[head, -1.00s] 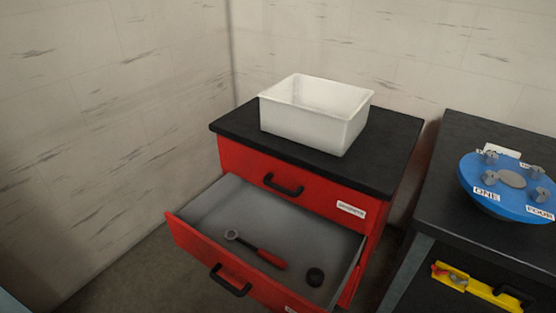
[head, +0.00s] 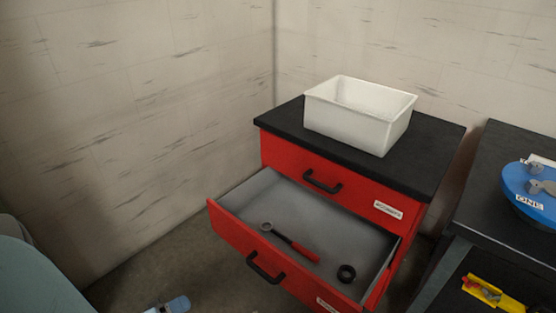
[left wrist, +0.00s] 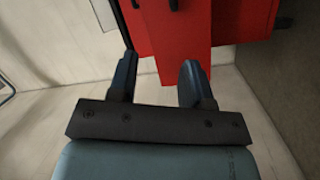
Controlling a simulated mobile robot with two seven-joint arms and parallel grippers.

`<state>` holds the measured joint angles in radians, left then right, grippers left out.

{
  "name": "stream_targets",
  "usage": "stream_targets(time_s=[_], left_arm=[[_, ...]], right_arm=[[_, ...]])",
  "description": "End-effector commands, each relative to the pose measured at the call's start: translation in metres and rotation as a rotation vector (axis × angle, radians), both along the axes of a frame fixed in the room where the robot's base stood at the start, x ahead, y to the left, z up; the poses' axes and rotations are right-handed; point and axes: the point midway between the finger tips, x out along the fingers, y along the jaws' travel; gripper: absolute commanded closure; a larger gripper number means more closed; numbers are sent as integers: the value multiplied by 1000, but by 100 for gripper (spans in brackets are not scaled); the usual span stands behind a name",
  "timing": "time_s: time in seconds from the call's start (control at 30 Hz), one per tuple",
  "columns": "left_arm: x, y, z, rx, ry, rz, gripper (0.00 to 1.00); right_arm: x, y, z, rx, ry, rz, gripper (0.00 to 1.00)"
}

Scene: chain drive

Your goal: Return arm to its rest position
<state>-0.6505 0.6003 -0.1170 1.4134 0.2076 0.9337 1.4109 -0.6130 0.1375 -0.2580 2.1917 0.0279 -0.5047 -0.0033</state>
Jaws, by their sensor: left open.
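My left gripper (left wrist: 158,75) shows in the left wrist view with its two dark fingers apart and nothing between them. The red drawer cabinet (left wrist: 235,20) lies beyond the fingertips there. In the head view my left arm is at the lower left, and a small part of the left gripper (head: 169,306) shows at the bottom edge, left of the cabinet. It appears clear of the open drawer (head: 240,236). My right gripper is not in view.
The open drawer holds a red-handled wrench (head: 291,243) and a black ring (head: 346,273). A white bin (head: 345,126) stands on the black cabinet top (head: 285,122). A dark bench (head: 490,205) with a blue disc (head: 520,188) is at right. Floor shows left of the drawer.

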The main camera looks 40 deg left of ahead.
Motion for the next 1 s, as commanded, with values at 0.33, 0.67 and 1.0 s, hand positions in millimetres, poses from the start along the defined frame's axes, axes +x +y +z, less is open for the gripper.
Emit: stream_targets(time_s=[0.33, 0.67, 1.0], left_arm=[[60, -107, 32, 650, 63, -122, 55], [72, -181, 89, 1300, 46, -353, 55], [67, -224, 119, 1475, 49, -428, 55]], right_arm=[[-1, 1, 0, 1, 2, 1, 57], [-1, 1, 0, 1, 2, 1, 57], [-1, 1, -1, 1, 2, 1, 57]])
